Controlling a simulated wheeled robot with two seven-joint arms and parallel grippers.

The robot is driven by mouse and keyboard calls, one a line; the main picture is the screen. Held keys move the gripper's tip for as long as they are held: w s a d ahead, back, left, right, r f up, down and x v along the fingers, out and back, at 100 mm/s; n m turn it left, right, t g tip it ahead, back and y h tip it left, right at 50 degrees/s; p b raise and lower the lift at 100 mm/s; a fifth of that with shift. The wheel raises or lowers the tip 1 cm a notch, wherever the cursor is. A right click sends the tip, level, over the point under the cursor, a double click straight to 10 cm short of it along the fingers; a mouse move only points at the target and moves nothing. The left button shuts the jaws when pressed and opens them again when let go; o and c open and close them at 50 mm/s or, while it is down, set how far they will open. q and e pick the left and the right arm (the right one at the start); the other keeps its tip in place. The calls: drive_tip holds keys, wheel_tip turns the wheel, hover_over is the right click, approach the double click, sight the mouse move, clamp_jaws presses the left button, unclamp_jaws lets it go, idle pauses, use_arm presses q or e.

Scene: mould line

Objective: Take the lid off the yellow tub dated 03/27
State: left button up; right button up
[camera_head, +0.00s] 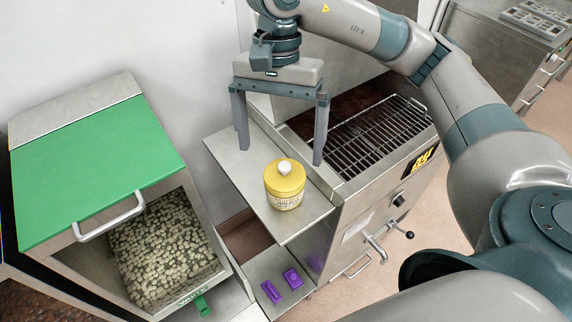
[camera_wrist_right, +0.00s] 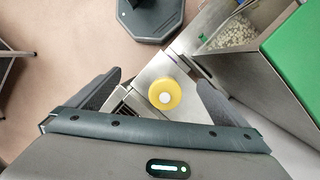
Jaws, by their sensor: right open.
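A yellow tub (camera_head: 285,196) with a printed label stands upright on a steel side shelf (camera_head: 240,168). Its yellow lid (camera_head: 284,176) is on and has a white knob (camera_head: 284,167). The date on the label is too small to read. In the right wrist view the lid (camera_wrist_right: 155,95) shows from above, with its white knob (camera_wrist_right: 165,98), between the fingers and beyond them. My right gripper (camera_head: 281,150) is open and empty, pointing down, above and behind the tub, apart from it. My left gripper is not in view.
A steel bin (camera_head: 205,285) of pale pellets with a green lid (camera_head: 95,170) stands at left. A grill-topped steel unit (camera_head: 375,135) adjoins the shelf at right. Purple pieces (camera_head: 292,278) lie on a lower ledge. A steel cabinet (camera_head: 510,45) stands at the back right.

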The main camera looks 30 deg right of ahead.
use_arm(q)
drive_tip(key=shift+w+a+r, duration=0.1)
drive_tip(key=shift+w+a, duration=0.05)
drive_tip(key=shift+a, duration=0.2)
use_arm(e)
drive_tip(key=w+d+r+t+h, duration=0.1)
drive_tip(key=w+d+r+t, duration=0.1)
drive_tip(key=w, duration=0.3)
drive_tip(key=shift+d, duration=0.85)
drive_tip(key=shift+f, duration=0.1)
drive_tip(key=p, duration=0.5)
hover_over(284, 167)
wheel_tip(284, 167, down, 11)
drive_tip(key=shift+s+f, duration=0.1)
drive_tip(key=shift+f, duration=0.1)
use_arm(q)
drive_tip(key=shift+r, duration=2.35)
use_arm(e)
drive_tip(key=shift+f, duration=0.4)
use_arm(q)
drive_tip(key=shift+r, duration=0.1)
